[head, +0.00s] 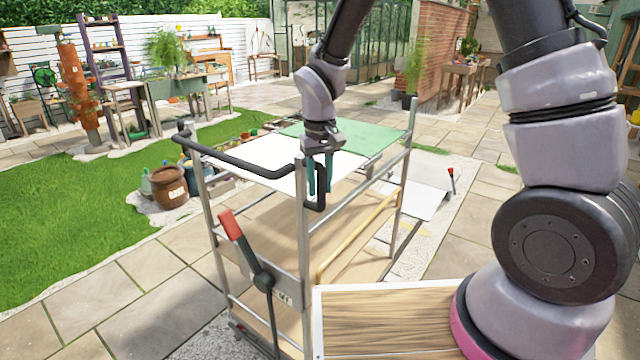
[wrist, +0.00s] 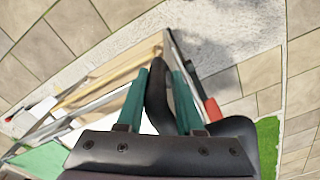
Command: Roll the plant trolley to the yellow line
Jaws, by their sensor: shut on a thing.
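The plant trolley (head: 303,235) stands in front of me, with a grey metal frame, wooden shelves and a white and green top. Its black push handle (head: 235,160) runs along the near end and bends down at the right. My gripper (head: 319,190) is shut on that bent right part. In the wrist view the black handle (wrist: 156,95) lies between my two teal fingers (wrist: 160,100). A lever (head: 247,250) with a red grip tilts up and left on the trolley's near end; its red tip also shows in the wrist view (wrist: 212,109).
A white sloped panel (head: 425,198) lies beyond the trolley's right side, near a red-topped post (head: 451,180). A brown pot (head: 169,186) stands left at the lawn's edge (head: 80,215). Paving (head: 130,300) is open at the front left. A brick wall (head: 440,60) stands behind.

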